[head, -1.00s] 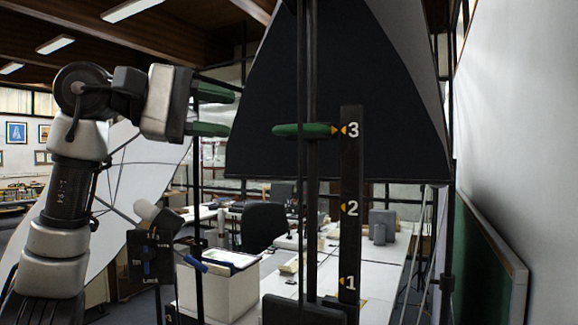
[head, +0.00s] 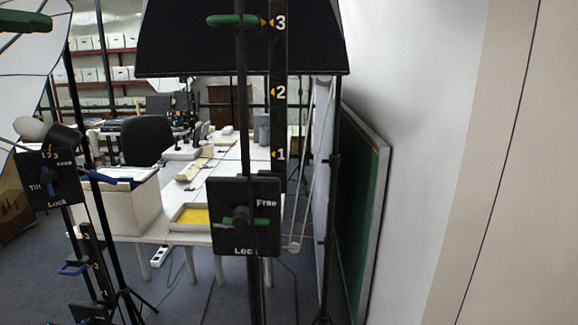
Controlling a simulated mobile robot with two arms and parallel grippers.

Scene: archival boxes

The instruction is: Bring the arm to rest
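My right gripper is not in view. A black stand marked 1, 2, 3 (head: 279,125) rises in the middle, with a green handle (head: 233,20) near the 3. A black panel (head: 243,200) marked Free and Lock sits lower on it, with a green lever.
A second panel marked Tilt and Lock (head: 48,178) stands at the left. Behind are a white box (head: 128,208), a tray with yellow lining (head: 175,224), white tables and a black chair (head: 147,140). A green board (head: 362,200) leans by the right wall. Poles crowd the middle.

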